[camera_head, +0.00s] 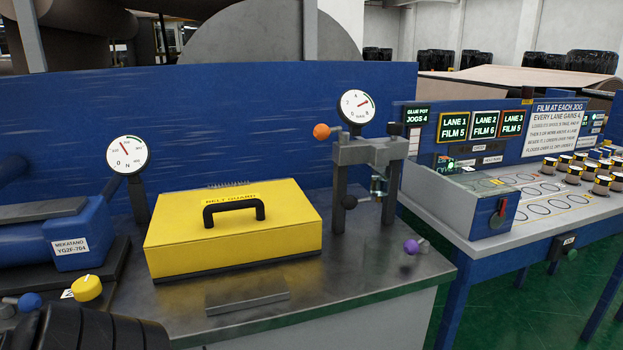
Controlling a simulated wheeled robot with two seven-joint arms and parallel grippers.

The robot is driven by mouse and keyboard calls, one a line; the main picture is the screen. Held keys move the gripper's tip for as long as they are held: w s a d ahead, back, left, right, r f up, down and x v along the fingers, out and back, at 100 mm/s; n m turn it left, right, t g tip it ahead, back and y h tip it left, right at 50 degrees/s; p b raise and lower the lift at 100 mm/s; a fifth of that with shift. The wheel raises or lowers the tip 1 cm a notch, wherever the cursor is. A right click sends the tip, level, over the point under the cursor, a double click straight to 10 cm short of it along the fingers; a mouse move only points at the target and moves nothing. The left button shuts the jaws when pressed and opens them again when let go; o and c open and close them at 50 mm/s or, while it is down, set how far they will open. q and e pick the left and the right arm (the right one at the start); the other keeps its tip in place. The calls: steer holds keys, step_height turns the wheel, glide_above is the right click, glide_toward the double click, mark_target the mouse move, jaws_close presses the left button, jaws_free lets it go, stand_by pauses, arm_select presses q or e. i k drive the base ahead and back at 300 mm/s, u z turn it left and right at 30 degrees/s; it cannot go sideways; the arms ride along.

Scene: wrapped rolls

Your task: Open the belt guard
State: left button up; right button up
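The belt guard is a yellow box-shaped cover (270,240) on the grey bench in the camera_head view, left of the middle. It sits flat and closed, with a black arched handle (234,210) on its top and a "BELT GUARD" label behind the handle. No gripper touches it. A black ribbed part, which looks like part of my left arm (85,328), shows at the bottom left corner. Its fingers are not visible. My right gripper is not in view.
A blue motor (75,235) and yellow knob (87,288) stand left of the guard. A dial gauge (128,156) stands behind it. A flat metal bar (247,300) lies in front.

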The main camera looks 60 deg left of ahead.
mark_target(192, 231)
steer(key=i, duration=2)
steer(key=u, duration=4)
